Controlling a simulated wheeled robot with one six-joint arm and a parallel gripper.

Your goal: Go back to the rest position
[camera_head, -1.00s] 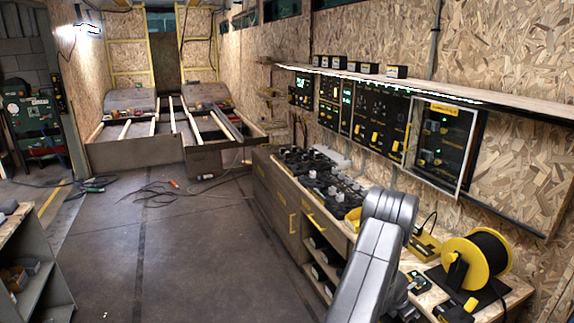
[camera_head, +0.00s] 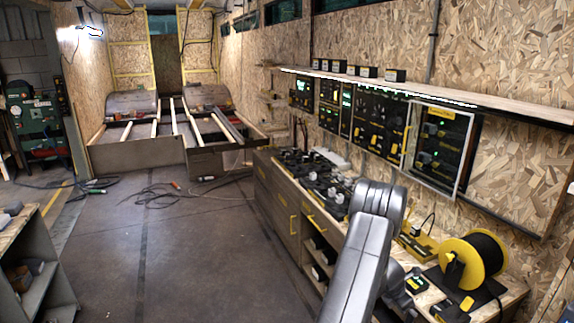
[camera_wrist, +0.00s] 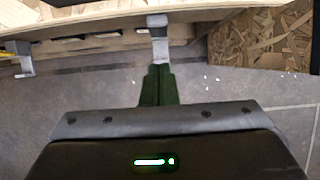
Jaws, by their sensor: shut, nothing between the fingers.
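My gripper (camera_wrist: 158,72) shows in the wrist view with its dark green fingers together and nothing between them. The fingertips appear just below a grey metal bracket (camera_wrist: 158,40) on a pale wooden edge; I cannot tell whether they touch it. In the head view my grey arm (camera_head: 368,250) rises at the lower right, in front of the workbench. My gripper cannot be seen there.
A workbench (camera_head: 290,222) with a yellow cable reel (camera_head: 455,262) runs along the right wall below a long shelf (camera_head: 470,104). A low shelf unit (camera_head: 40,290) stands at the lower left. The floor (camera_head: 180,265) between is mostly clear, with cables farther back.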

